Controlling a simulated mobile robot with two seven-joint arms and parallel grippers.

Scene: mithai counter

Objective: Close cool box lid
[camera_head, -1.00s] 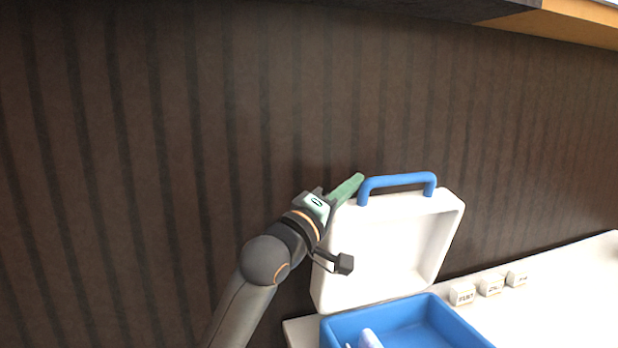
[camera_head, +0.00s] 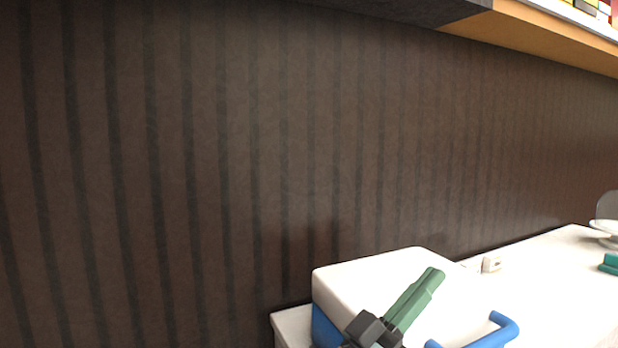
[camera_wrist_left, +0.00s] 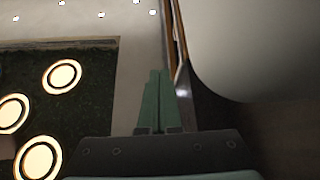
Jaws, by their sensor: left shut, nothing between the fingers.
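The cool box shows at the bottom of the head view. Its white lid (camera_head: 375,272) lies down over the blue body (camera_head: 324,328), and the lid's blue handle (camera_head: 492,333) points toward the front right. Whether the lid sits fully flush is cut off by the frame's lower edge. My left gripper (camera_head: 436,274) is over the lid top, its green fingers together and empty. In the left wrist view the shut green fingers (camera_wrist_left: 157,78) point ahead, with a pale smooth surface at the upper right. My right gripper is not in view.
The white counter (camera_head: 560,275) runs to the right, with a small white block (camera_head: 491,264), a teal item (camera_head: 609,264) and a white dish (camera_head: 603,232). A dark striped wall (camera_head: 200,170) stands behind. A shelf (camera_head: 540,30) overhangs at the upper right.

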